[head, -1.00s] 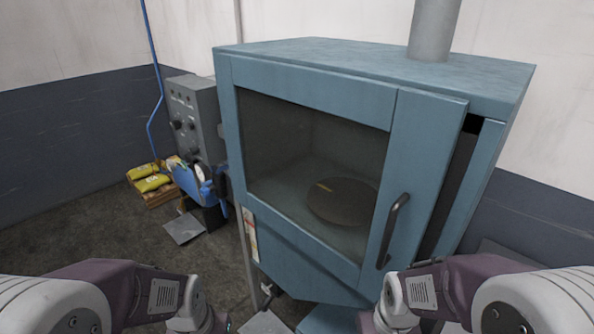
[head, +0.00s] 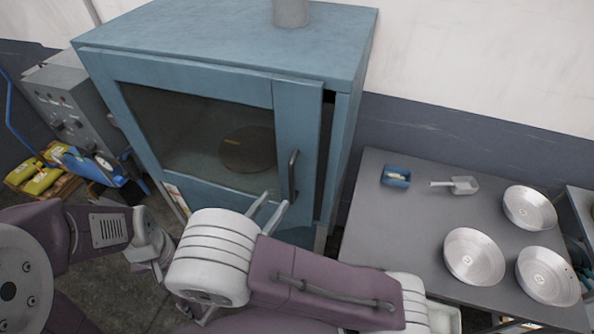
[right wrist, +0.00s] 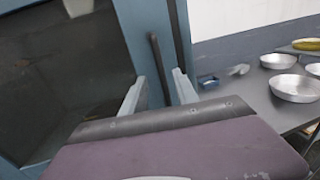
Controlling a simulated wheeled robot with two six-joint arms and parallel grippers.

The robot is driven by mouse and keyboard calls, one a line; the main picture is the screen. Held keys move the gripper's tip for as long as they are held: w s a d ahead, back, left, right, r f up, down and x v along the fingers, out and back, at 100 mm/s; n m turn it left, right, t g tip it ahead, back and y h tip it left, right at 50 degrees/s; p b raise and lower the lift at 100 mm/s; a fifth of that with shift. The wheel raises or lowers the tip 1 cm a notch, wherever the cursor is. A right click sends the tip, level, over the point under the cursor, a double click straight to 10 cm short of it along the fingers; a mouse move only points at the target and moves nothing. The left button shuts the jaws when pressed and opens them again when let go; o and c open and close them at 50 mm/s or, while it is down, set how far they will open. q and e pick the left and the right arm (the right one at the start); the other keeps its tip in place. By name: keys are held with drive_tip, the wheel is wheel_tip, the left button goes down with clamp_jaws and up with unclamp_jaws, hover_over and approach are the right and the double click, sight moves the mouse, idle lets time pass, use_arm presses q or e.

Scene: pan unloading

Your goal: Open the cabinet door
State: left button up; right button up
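The blue cabinet (head: 225,45) stands in the upper left-middle of the head view. Its door has a dark window (head: 180,125) and an upright dark handle (head: 294,172) near its right edge. A dark gap shows between the door's right edge and the frame. My right gripper (head: 276,198) is open just in front of the handle's lower part. In the right wrist view, the handle (right wrist: 159,66) appears between the two spread fingers (right wrist: 158,88), and I see no grip on it. My left arm is at the lower left; its fingers are hidden.
A round dark plate (head: 248,150) lies behind the glass. A grey table (head: 400,225) at right holds several metal pans (head: 474,257), a scoop (head: 456,185) and a small blue box (head: 396,176). A grey control box (head: 70,105) stands left of the cabinet.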

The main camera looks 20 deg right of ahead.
sight(290, 182)
drive_tip(key=p+x, duration=0.3)
drive_tip(key=x, duration=0.5)
drive_tip(key=shift+w+d+p, duration=0.2)
drive_tip(key=shift+w+p, duration=0.05)
drive_tip(key=shift+p, duration=0.15)
drive_tip(key=shift+w+d+f, duration=0.15)
drive_tip(key=shift+w+d, duration=0.1)
drive_tip(key=shift+d, duration=0.05)
clamp_jaws()
drive_tip(key=shift+a, duration=0.1)
idle(0.5)
